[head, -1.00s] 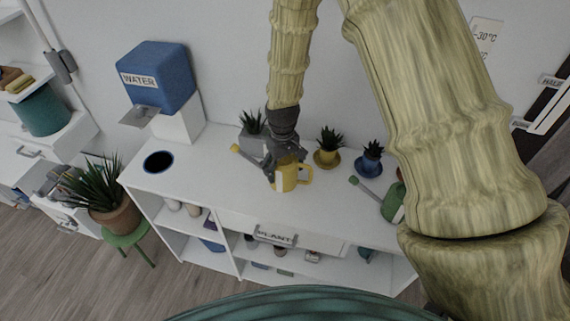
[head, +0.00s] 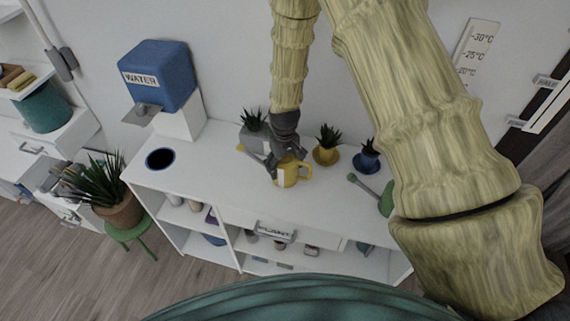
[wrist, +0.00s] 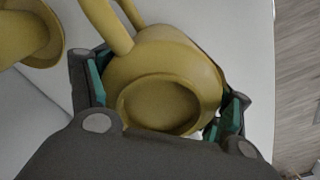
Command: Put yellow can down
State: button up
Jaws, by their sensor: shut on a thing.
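The yellow can (head: 289,176) is a watering can with a looped handle on its right side in the head view. Its thin spout points left, partly behind my gripper. My gripper (head: 281,163) is over the can from above and shut on its body. In the wrist view the can (wrist: 165,78) sits between the two fingers of my gripper (wrist: 165,103), with its round recessed end towards the camera and its handle at the top. The can is at or just above the white desk top (head: 222,168); I cannot tell if it touches.
A yellow plant pot (head: 326,156) stands close behind the can to the right, with a blue pot (head: 367,161) beyond. A grey planter (head: 254,138) is behind the gripper. A green can (head: 385,198) lies right.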

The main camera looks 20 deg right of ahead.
jog(key=shift+f, duration=0.1)
jog(key=o, duration=1.6)
jog(key=shift+r, duration=0.2)
